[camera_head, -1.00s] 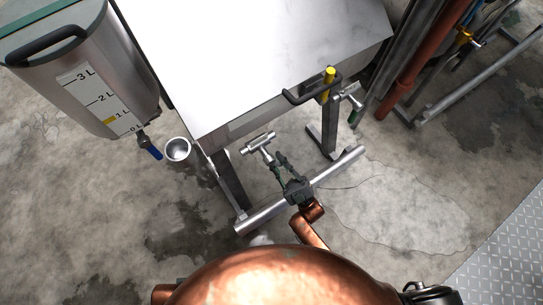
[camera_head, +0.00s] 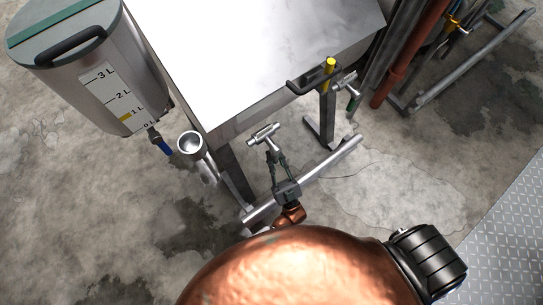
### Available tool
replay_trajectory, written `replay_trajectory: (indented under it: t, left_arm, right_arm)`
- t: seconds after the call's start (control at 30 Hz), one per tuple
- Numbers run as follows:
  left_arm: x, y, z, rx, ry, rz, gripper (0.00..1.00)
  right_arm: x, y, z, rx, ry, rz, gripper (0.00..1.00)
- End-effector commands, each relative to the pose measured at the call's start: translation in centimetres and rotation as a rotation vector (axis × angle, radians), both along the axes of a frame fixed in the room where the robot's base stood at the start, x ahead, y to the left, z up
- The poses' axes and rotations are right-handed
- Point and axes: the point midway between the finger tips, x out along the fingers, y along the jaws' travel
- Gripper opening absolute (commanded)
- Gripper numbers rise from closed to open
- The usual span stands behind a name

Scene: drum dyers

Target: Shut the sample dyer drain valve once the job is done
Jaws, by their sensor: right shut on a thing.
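The sample dyer looks to be the grey steel vessel (camera_head: 98,90) with a litre scale at upper left. Its drain valve has a blue lever (camera_head: 162,145) hanging low at the vessel's bottom, pointing down and to the right. An open silver cup (camera_head: 190,144) is just right of the lever. My right gripper (camera_head: 270,150) is in the middle, well right of that lever. Its dark fingers are shut on a silver T-shaped piece (camera_head: 263,135). Whether this piece is free or fixed I cannot tell. My left gripper is not in view.
A white-topped table (camera_head: 260,50) stands beyond my gripper, with a black handle and yellow-tipped post (camera_head: 330,65) on its near edge. A silver floor bar (camera_head: 325,168) runs below it. Pipes (camera_head: 405,60) stand at upper right. Bare concrete floor lies at lower left.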

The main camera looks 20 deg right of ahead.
Motion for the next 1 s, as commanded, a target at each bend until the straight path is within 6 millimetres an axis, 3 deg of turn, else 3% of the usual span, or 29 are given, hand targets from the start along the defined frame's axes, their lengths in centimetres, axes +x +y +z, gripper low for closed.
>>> replay_trajectory:
  t: [0.23,0.27,0.53,1.0]
  left_arm:
    - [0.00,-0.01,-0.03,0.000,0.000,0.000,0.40]
    - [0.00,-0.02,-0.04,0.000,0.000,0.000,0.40]
    - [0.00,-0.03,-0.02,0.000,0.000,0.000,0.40]
    - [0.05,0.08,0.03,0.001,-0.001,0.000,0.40]
  right_arm:
    - [-0.09,0.15,-0.16,0.006,0.002,0.004,0.00]
    - [-0.09,0.16,-0.15,0.005,0.002,0.005,0.17]
    - [-0.02,0.15,-0.06,0.003,0.001,0.004,0.34]
    - [0.05,0.17,-0.02,0.000,-0.001,0.004,0.34]
